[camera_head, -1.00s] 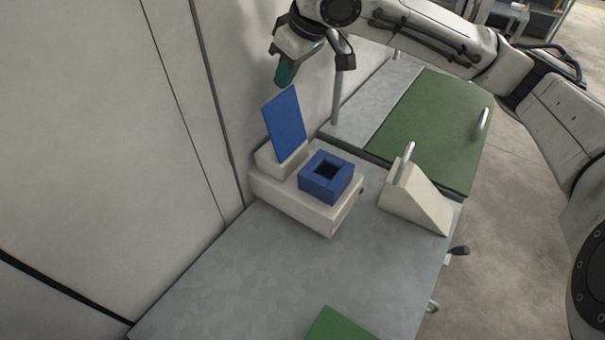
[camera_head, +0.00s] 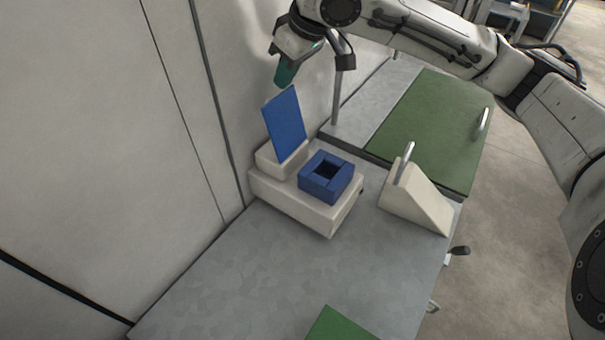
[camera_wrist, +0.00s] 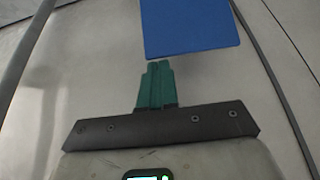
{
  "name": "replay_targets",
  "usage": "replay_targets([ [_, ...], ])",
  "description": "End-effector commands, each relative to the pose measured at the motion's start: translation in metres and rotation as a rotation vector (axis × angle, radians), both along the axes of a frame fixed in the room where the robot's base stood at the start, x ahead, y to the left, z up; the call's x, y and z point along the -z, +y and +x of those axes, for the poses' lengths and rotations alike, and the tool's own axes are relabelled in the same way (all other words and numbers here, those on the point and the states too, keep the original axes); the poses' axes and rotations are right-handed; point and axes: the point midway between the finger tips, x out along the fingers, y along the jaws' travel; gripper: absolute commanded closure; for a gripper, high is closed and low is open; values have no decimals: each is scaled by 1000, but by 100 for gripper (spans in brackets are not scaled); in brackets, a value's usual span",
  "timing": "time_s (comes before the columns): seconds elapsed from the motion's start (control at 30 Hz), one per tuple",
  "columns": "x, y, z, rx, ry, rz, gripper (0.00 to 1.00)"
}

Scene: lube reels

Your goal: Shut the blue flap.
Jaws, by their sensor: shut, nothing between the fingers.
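The blue flap (camera_head: 285,125) stands raised, leaning back a little, on a cream block at the rear of a cream base (camera_head: 315,214). A blue square collar (camera_head: 326,177) with a dark square opening sits uncovered on the base in front of it. My gripper (camera_head: 284,76) has green fingers and is just above the flap's top edge, close to the wall. In the wrist view the flap (camera_wrist: 190,26) shows just beyond the fingertips (camera_wrist: 158,66). The fingers are together and empty. A small gap shows between them and the flap in that view.
A cream wedge (camera_head: 415,201) with a metal peg stands right of the base. A metal post (camera_head: 338,92) rises behind the flap. A green panel (camera_head: 428,130) lies at the back right. A wall (camera_head: 110,120) borders the left.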

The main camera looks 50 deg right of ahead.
Motion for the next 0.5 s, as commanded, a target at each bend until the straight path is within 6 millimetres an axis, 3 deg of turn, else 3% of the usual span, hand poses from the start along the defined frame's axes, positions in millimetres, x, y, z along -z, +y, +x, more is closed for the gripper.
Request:
replay_targets([
  [0.5,12,0,0,0,1,1,100],
])
